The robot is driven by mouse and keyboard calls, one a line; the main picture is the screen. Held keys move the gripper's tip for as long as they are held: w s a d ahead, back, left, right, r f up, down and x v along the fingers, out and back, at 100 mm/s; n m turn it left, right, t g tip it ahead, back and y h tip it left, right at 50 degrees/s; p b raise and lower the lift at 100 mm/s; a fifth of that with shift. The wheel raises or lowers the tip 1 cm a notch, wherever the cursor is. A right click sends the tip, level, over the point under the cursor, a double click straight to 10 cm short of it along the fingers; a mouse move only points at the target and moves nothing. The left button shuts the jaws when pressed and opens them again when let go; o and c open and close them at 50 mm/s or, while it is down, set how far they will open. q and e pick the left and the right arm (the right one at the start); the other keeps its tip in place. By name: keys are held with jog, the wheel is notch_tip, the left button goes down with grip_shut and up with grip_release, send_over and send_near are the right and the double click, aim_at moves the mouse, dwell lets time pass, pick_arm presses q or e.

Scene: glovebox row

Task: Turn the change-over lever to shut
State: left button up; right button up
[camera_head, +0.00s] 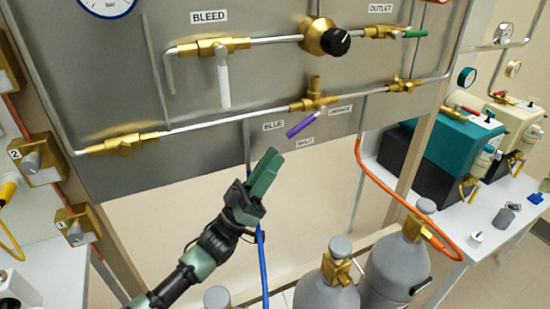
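The change-over lever has a purple handle (301,126) on a brass valve (314,98) low on the grey panel. The handle slants down and left, between the label BLUE (273,125) and the label SHUT (305,143). The label ORANGE (340,110) is to its right. My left gripper (268,158) has green fingers that look closed together with nothing between them. It appears below and left of the handle, apart from it in the picture. My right gripper is out of view.
A white BLEED lever (223,82) hangs down at upper left, and a black regulator knob (335,42) is above. A blue hose (262,265) runs behind my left gripper. An orange hose (385,190) loops to grey cylinders (392,268) at lower right.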

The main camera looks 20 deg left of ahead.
aim_at(306, 123)
pick_arm(q)
jog(key=shift+c, duration=1.4)
jog(key=shift+s+a+r+p, duration=0.1)
jog(key=shift+r+p, duration=0.2)
grip_shut()
jog(key=s+a+r+m+g+y+p, duration=0.3)
jog(key=s+a+r+m+g+p, duration=0.45)
jog(key=p, duration=0.75)
jog(key=w+d+n+t+p, duration=0.1)
jog(key=w+d+p, duration=0.3)
jog(key=w+d, duration=0.5)
jog(key=shift+w+d, duration=0.4)
jog(key=shift+w, duration=0.05)
